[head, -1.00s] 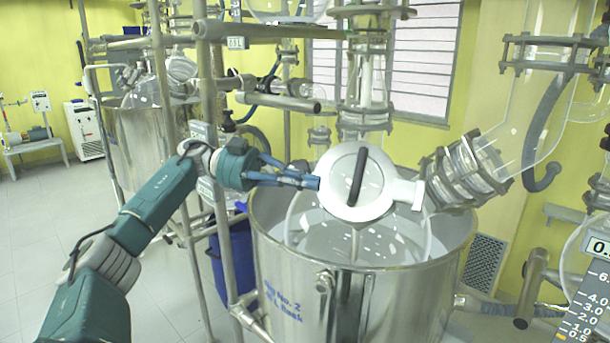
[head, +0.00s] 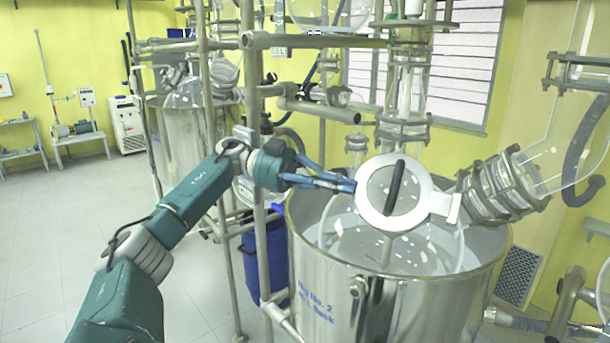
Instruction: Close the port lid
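The port lid is a round white disc with a clear middle (head: 412,180) and a dark bar handle (head: 394,187) across it. It faces me above the steel vessel. A white tab (head: 448,207) on its right side reaches toward the clamped glass port neck (head: 500,186). My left gripper (head: 352,186) reaches in from the left with its blue fingers close together. Its fingertips are at the lid's left rim; I cannot tell whether they touch or grip it. My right gripper is not in view.
The steel vessel (head: 335,275) stands below the lid. Metal frame posts (head: 257,200) stand close beside my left arm, with a blue bin (head: 262,262) behind. Glass columns and clamps crowd the upper right. The floor (head: 60,240) at left is clear.

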